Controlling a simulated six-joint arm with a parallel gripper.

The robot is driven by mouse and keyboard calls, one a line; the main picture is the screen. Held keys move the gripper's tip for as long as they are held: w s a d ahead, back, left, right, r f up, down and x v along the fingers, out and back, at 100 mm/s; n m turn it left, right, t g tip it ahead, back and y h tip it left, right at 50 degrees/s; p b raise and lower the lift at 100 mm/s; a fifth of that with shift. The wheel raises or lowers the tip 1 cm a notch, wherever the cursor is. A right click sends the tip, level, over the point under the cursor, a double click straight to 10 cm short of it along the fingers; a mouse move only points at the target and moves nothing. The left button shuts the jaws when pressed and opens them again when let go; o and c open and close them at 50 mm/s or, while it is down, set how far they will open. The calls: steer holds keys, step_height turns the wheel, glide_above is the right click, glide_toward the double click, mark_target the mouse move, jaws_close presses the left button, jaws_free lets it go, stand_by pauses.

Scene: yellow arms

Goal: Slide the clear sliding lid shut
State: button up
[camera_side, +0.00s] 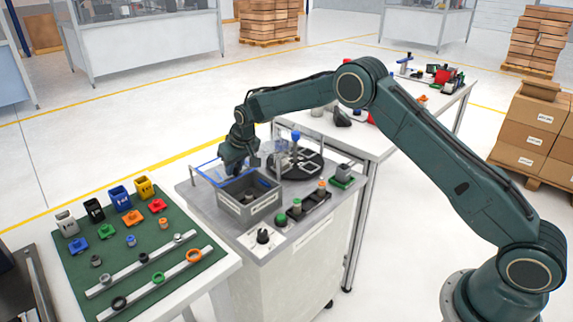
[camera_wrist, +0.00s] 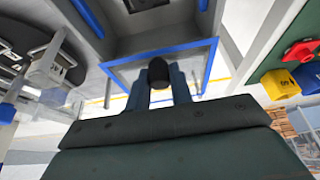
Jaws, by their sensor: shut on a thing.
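The clear sliding lid (camera_side: 204,175) has blue edges and sticks out past the back left of a grey open-topped box (camera_side: 262,208). In the wrist view the lid's blue frame (camera_wrist: 211,68) reaches out from the box (camera_wrist: 120,42), whose opening is at least partly uncovered. My gripper (camera_side: 238,170) is over the lid beside the box. In the wrist view my gripper (camera_wrist: 160,80) has its two fingers around a dark round knob (camera_wrist: 160,70) on the lid and is shut on it. The side view hides the knob behind the gripper.
A black round fixture (camera_side: 297,165) with clear upright panels stands close right of the box. A control panel with a black knob (camera_side: 263,237) and green buttons (camera_side: 281,218) is in front. A green mat (camera_side: 120,262) with small parts lies left.

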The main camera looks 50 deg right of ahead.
steer(key=shift+s+a+r, duration=0.1)
steer(key=shift+s, duration=4.15)
